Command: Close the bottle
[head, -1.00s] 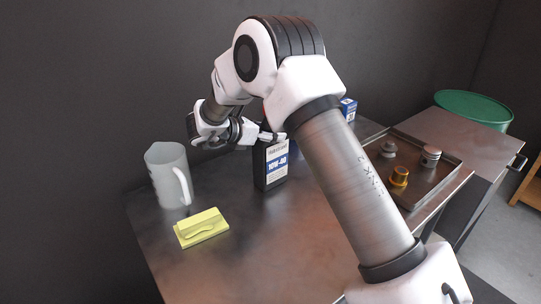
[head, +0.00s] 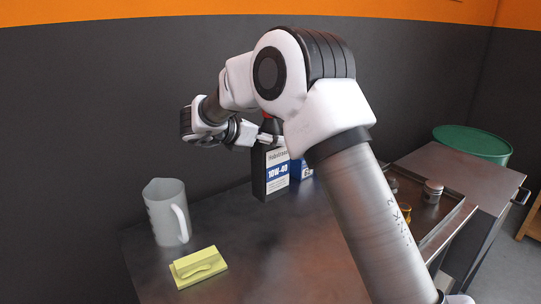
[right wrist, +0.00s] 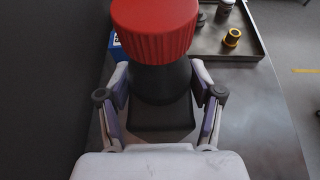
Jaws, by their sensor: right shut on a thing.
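The black oil bottle (head: 262,178) with a white and blue 10W-40 label hangs upright above the metal table in the head view. My right gripper (head: 256,137) is shut on its neck from the left side. In the right wrist view the fingers of my right gripper (right wrist: 160,84) stand on both sides of the black bottle neck (right wrist: 160,83). A ribbed red cap (right wrist: 154,28) sits over the neck there; I cannot tell how tightly. A bit of red (head: 267,115) shows above the gripper in the head view. My left gripper is not in view.
A translucent jug (head: 165,212) and a yellow sponge-like block (head: 198,266) stand on the table (head: 262,262) at the left. A blue box (head: 307,170) is behind the bottle. A metal tray (right wrist: 262,42) with small parts lies at the right. A green drum (head: 472,142) stands beyond.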

